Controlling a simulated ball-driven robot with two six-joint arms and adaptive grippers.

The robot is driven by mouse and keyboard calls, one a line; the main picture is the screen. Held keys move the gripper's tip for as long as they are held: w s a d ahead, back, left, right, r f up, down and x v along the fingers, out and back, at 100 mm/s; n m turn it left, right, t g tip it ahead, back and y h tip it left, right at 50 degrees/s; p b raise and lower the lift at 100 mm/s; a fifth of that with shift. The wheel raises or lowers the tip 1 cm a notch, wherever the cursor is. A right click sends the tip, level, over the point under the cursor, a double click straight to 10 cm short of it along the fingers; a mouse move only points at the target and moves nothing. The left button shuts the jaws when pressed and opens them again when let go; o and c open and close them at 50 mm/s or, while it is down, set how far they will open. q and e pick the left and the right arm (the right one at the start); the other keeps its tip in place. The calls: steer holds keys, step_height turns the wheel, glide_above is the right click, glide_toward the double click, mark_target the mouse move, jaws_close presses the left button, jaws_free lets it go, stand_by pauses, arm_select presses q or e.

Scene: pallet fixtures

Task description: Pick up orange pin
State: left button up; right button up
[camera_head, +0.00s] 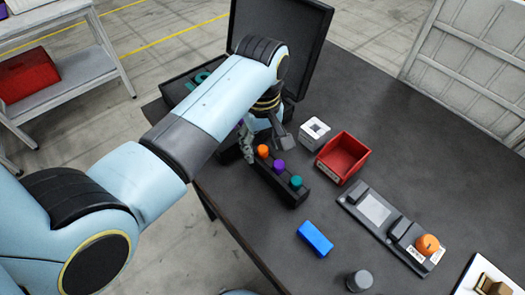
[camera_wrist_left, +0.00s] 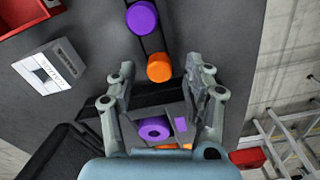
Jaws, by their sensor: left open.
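The orange pin (camera_head: 262,151) stands at one end of a black rack (camera_head: 291,197), beside a purple pin (camera_head: 279,166) and a teal pin (camera_head: 295,182). My left gripper (camera_head: 266,143) is open and empty, over the orange pin's end of the rack. In the left wrist view, the orange pin (camera_wrist_left: 159,67) shows between and just beyond the open fingertips (camera_wrist_left: 164,80), apart from both. The purple pin (camera_wrist_left: 142,17) is farther up in that view. My right gripper is not in view.
A white block (camera_head: 314,132) and a red bin (camera_head: 343,157) stand right of the rack. A blue block (camera_head: 315,239), a grey cylinder (camera_head: 359,281) and a grey fixture (camera_head: 388,225) with an orange ball (camera_head: 427,244) are nearer. An open black case (camera_head: 303,35) stands behind.

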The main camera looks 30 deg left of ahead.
arm_select(q)
steer(key=shift+f, duration=0.3)
jaws_close()
steer(key=shift+r, duration=0.1)
